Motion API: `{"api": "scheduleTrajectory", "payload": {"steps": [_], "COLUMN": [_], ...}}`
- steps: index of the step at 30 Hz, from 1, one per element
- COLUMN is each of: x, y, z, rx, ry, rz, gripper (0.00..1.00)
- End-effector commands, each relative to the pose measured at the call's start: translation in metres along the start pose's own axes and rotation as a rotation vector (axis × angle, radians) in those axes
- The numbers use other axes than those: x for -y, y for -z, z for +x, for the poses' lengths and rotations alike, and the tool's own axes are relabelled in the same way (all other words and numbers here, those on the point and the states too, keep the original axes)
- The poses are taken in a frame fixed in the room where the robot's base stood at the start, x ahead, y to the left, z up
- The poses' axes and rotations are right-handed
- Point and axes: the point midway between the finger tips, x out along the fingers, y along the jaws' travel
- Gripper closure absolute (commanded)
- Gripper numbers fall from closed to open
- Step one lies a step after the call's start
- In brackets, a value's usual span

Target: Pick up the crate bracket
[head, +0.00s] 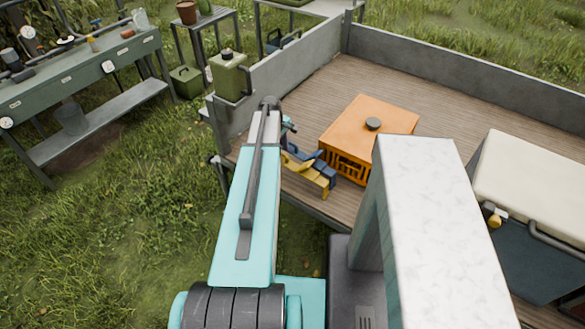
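An orange crate (349,137) with slotted sides and a dark round knob on top sits on the wooden deck. Beside its left side, at the deck's near edge, are yellow (308,175) and dark blue (321,168) angular pieces. I cannot tell whether one is the crate bracket. My turquoise arm reaches forward from the bottom, just left of these pieces. The arm hides part of the deck edge.
The deck (450,105) has low grey walls and much clear floor behind the crate. A large cream-topped dark box (537,185) stands at the right. A green workbench (80,75) with tools, a green can (229,76) and a green box (186,82) are at the left.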

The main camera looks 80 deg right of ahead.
Motion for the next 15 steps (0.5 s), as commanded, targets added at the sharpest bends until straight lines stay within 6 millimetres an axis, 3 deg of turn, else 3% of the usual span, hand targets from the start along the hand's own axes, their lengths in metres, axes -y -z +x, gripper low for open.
{"api": "scheduleTrajectory", "payload": {"steps": [7, 13, 15], "x": [0.0001, 0.0002, 0.0002], "y": [0.0002, 0.0003, 0.0004], "z": [-0.0002, -0.0003, -0.0003], "rx": [0.000, 0.000, 0.000], "ry": [0.000, 0.000, 0.000], "rz": [0.000, -0.001, -0.001], "gripper": [0.66, 1.00, 1.00]}}
